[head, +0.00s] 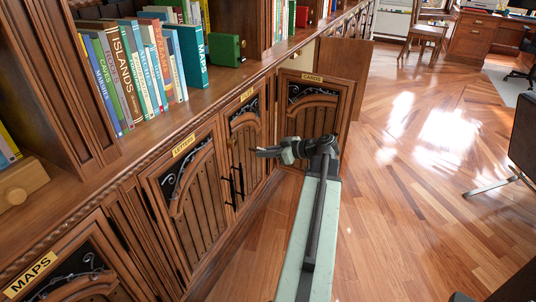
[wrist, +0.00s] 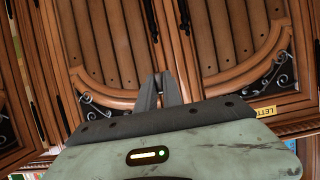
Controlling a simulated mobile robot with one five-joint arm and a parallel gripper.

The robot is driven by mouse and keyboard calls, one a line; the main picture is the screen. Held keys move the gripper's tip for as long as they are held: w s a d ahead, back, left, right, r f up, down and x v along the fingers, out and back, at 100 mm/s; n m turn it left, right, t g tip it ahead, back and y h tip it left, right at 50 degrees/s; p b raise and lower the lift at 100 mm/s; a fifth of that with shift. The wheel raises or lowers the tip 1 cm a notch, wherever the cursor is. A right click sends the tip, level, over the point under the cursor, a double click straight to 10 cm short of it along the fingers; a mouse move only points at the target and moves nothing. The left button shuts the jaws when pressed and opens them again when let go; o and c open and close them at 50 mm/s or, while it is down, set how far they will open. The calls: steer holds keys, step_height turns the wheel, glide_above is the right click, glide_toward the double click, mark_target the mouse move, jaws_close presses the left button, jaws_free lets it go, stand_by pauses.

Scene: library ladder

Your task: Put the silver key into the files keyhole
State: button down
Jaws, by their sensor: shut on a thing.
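The files door (head: 245,135) is closed, with its yellow FILES label (head: 246,95) above a dark scroll grille; its keyhole is too small to make out. My gripper (head: 259,153) is in front of this door, fingers pointing left towards it. In the wrist view my gripper (wrist: 159,82) has its fingers close together, before the gap between two doors with dark handles. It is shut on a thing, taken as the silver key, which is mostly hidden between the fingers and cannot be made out. I cannot tell whether it touches the door.
The letters door (head: 188,195) is closed, left of the files door. The cards door (head: 312,115) stands open just beyond my gripper. Books (head: 130,70) and a green box (head: 225,49) stand on the ledge above.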

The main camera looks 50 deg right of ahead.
mark_target(254, 149)
steer(key=shift+w+a, duration=0.3)
steer(key=shift+w, duration=0.8)
steer(key=shift+w+a, duration=0.25)
steer(key=shift+w, duration=0.8)
steer(key=shift+w+a, duration=0.25)
steer(key=shift+w, duration=0.65)
steer(key=shift+w+a, duration=0.2)
steer(key=shift+w, duration=0.65)
steer(key=c, duration=1.4)
jaws_free()
steer(key=p+v, duration=0.3)
steer(key=v, duration=0.4)
steer(key=shift+r, duration=0.2)
steer(key=shift+s+d, duration=0.1)
steer(key=shift+s, duration=0.2)
